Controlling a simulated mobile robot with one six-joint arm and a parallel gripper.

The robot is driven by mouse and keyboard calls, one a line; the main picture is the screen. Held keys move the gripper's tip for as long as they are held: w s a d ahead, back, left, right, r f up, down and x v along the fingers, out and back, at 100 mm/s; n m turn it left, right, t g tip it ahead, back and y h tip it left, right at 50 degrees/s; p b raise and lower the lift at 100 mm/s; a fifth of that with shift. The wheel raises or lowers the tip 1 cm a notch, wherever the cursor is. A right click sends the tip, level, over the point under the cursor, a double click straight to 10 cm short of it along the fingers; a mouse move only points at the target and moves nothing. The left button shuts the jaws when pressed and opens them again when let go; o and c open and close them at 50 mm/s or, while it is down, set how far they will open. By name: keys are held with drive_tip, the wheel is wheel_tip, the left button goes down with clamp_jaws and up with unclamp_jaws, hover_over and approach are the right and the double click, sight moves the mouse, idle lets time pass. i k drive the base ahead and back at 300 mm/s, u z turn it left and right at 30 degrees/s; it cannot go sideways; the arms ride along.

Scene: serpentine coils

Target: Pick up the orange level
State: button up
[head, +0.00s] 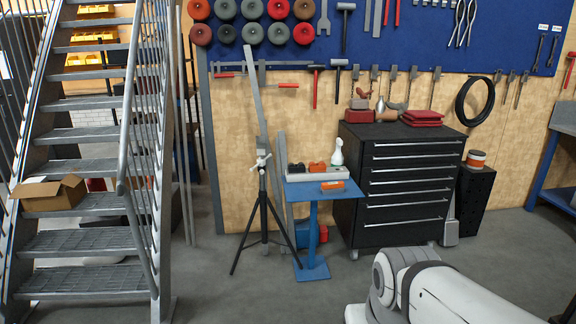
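A small orange block-like thing, which looks like the orange level (332,185), lies at the front edge of the small blue stand (312,215). A pale tray (300,177) sits behind it on the stand's top, with another orange item (317,166), dark items and a white bottle (337,153) in or by it. At this distance I cannot make out the level's details. White links of my own arm show at the bottom right, well in front of the stand. My gripper is not in view.
A black tripod (264,205) stands just left of the blue stand. A black drawer cabinet (400,185) is close on its right. Metal stairs (85,215) with an open cardboard box (48,192) fill the left. The grey floor (240,295) in front is clear.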

sight(336, 186)
drive_tip(key=i, duration=1.3)
drive_tip(key=u, duration=0.2)
drive_tip(key=i, duration=2.25)
drive_tip(key=z, duration=0.65)
